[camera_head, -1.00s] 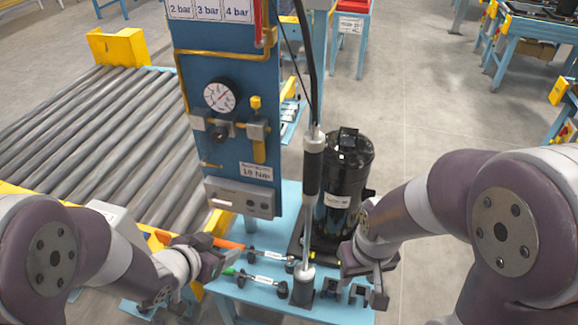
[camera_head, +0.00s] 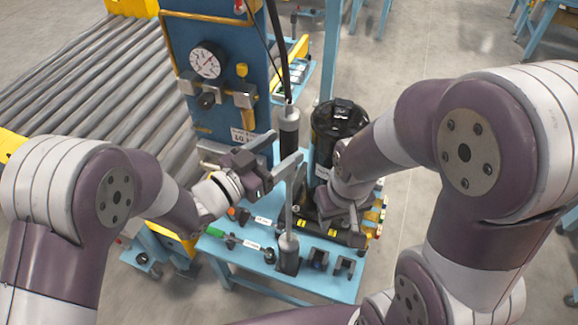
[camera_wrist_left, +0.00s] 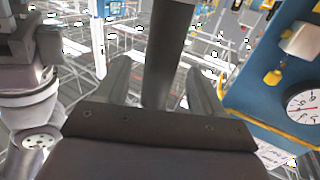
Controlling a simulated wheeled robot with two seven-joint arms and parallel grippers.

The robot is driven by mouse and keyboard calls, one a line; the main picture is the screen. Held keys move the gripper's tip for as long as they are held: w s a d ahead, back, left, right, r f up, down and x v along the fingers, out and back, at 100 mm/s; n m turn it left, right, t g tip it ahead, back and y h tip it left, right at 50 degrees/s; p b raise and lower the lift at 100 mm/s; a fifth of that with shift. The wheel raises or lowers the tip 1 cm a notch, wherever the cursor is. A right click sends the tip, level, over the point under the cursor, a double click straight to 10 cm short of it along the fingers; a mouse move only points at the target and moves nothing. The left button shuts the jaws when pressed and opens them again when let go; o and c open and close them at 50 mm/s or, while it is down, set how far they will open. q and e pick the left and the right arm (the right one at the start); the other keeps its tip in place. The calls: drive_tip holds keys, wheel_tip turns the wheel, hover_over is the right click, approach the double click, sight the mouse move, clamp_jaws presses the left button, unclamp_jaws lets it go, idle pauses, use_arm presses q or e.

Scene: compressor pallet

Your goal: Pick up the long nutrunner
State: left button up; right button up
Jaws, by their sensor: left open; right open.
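In the left wrist view the dark grip (camera_wrist_left: 166,55) runs between the two open fingers, with no clear contact. My right gripper (camera_head: 342,222) is open and low, right of the shaft and in front of the black compressor (camera_head: 338,125).
The blue panel with gauge (camera_head: 208,62) stands close behind my left gripper. A cable (camera_head: 279,50) rises from the nutrunner's top. Small tools and fittings lie on the blue bench (camera_head: 325,282). A roller conveyor (camera_head: 100,90) is at left.

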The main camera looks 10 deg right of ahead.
use_arm(q)
drive_tip(key=x, duration=0.3)
drive_tip(key=shift+w+d, duration=0.1)
drive_tip(key=shift+d, duration=0.05)
drive_tip(key=shift+r, duration=0.1)
clamp_jaws()
drive_tip(key=shift+r, duration=0.15)
